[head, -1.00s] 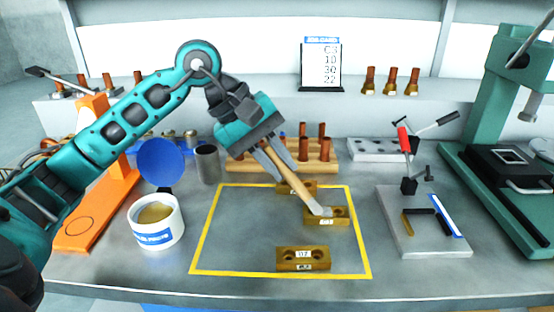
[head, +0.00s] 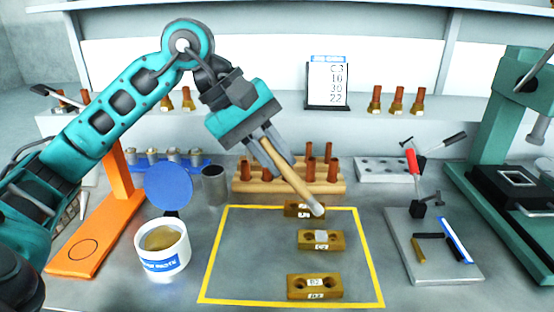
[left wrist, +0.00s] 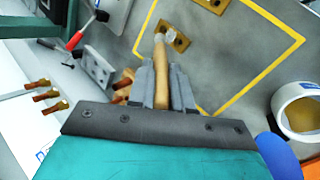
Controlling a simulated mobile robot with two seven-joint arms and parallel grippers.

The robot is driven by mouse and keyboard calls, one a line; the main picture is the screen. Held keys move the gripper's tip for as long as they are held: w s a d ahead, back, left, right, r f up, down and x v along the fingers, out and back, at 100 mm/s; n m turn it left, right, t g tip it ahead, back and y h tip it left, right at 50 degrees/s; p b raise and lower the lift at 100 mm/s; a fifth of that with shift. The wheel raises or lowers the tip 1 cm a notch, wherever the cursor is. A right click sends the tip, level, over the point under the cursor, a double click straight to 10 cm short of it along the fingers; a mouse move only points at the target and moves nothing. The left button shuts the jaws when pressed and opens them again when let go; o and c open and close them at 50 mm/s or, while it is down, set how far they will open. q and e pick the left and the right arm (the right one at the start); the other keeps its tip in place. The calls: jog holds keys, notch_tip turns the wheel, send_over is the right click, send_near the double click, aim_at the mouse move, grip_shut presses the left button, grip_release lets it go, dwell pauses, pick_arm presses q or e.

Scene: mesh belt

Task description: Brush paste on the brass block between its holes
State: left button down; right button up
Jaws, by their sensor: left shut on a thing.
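My left gripper (head: 268,158) is shut on the wooden handle of a brush (head: 293,183). The back brass block (head: 291,207) is partly hidden by the brush. The brush (left wrist: 162,82) also shows in the left wrist view. My right gripper is out of view.
A white paste pot (head: 163,263) stands left of the yellow outline (head: 212,258), with a blue disc (head: 168,187) behind it. A wooden rack (head: 245,184) with copper-coloured pieces is behind the blocks. A grey clamp plate (head: 410,262) and green press (head: 480,135) stand right.

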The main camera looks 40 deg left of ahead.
pick_arm(q)
notch_tip(320, 180, up, 3)
jog(key=shift+f+p, duration=0.2)
jog(key=shift+p, duration=0.45)
jog(key=shift+r, duration=0.15)
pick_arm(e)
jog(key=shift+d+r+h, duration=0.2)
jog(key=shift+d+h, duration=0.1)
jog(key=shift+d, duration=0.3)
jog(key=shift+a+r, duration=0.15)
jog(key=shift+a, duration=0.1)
